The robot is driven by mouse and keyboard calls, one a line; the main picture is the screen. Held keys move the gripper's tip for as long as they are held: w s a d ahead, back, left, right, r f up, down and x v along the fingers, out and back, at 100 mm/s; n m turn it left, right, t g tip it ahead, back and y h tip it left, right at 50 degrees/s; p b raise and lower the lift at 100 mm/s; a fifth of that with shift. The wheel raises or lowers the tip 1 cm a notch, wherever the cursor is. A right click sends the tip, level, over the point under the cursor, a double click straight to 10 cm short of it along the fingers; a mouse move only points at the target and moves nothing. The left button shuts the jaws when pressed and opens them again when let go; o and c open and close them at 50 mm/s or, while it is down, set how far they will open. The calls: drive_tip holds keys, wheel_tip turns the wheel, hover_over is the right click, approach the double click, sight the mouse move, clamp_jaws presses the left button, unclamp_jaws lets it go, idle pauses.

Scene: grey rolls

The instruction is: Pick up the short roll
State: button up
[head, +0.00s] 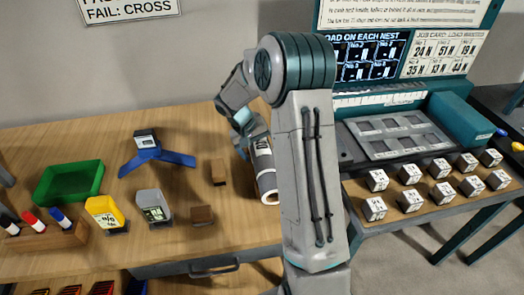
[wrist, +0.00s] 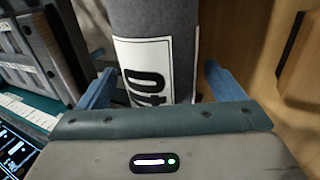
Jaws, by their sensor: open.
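A grey roll (head: 265,182) with a white label and a pale open end is on the wooden bench, partly hidden behind my arm. I cannot tell from its visible part how long it is. In the wrist view a grey roll (wrist: 151,18) with a white label and black print fills the middle. My gripper (wrist: 161,86) is open, with one blue finger on each side of this roll and gaps between fingers and roll. In the head view my gripper (head: 243,134) is at the roll's far end, partly hidden by my arm.
Two small brown blocks (head: 218,172) (head: 202,215) stand left of the roll. A blue stand (head: 158,156), green tray (head: 70,182), yellow bin (head: 103,212) and grey bin (head: 152,205) are further left. A teal station with a grey panel (head: 400,137) and several labelled cubes (head: 411,200) is at right.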

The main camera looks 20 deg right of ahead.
drive_tip(key=shift+d+f, duration=0.2)
drive_tip(key=shift+f, duration=0.25)
drive_tip(key=c, duration=1.2)
drive_tip(key=shift+r, duration=0.1)
drive_tip(key=shift+c, duration=0.2)
